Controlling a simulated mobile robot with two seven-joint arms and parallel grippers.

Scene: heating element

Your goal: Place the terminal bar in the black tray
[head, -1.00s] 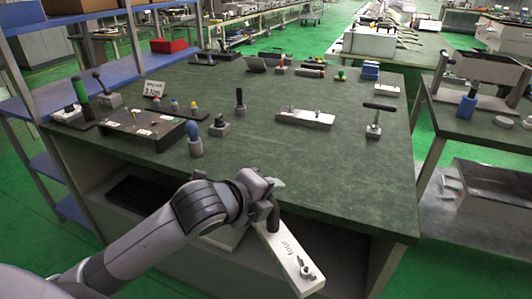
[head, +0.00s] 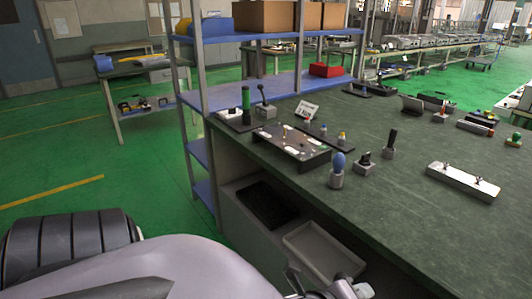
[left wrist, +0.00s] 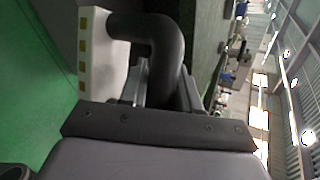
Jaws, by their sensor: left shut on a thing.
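The terminal bar is a pale bar with yellow squares (left wrist: 92,60) and a thick black curved handle (left wrist: 158,35); it shows in the left wrist view. My left gripper (left wrist: 158,88) is shut on the handle. In the head view only part of my left arm and wrist shows at the bottom edge, and the bar is out of sight there. The black tray (head: 262,215) lies empty on the lower shelf under the workbench, beyond my left wrist.
A grey tray (head: 291,238) sits right of the black tray on the same shelf, under the overhanging bench top (head: 400,235). Another silver bar (head: 462,182) and a black terminal board (head: 312,160) lie on top. A blue rack (head: 200,150) stands left of the bench.

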